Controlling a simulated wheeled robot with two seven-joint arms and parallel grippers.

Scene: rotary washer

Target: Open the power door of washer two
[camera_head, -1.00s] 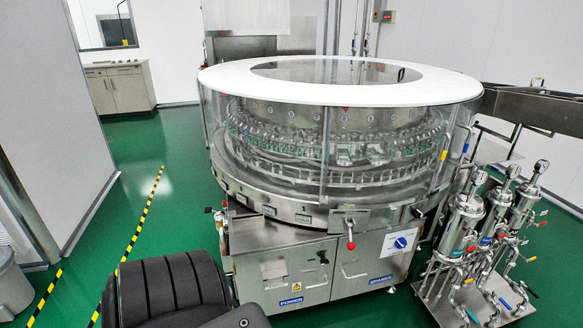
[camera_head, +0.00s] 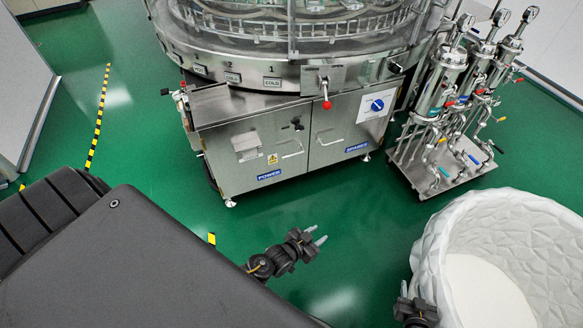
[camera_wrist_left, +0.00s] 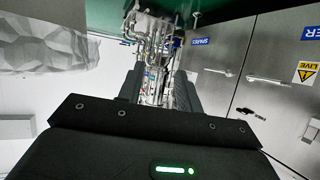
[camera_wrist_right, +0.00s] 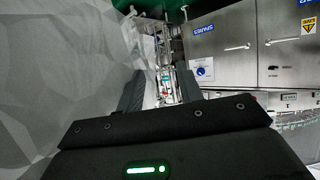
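The washer's steel cabinet has a left door with a blue POWER label, the power door (camera_head: 245,168), and it is shut. Its bar handle (camera_head: 292,150) sits near the seam with the spares door (camera_head: 338,135). The power door also shows upside down in the left wrist view (camera_wrist_left: 287,105) and the right wrist view (camera_wrist_right: 290,60). My left gripper (camera_head: 319,236) is open and empty, in front of the cabinet and apart from it. My right gripper (camera_head: 413,297) is low, beside a white faceted tub; its fingers are apart and empty in the right wrist view.
The white tub (camera_head: 440,225) stands at right. A filter skid (camera_head: 410,155) with several steel canisters stands right of the cabinet. Green floor before the cabinet is clear.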

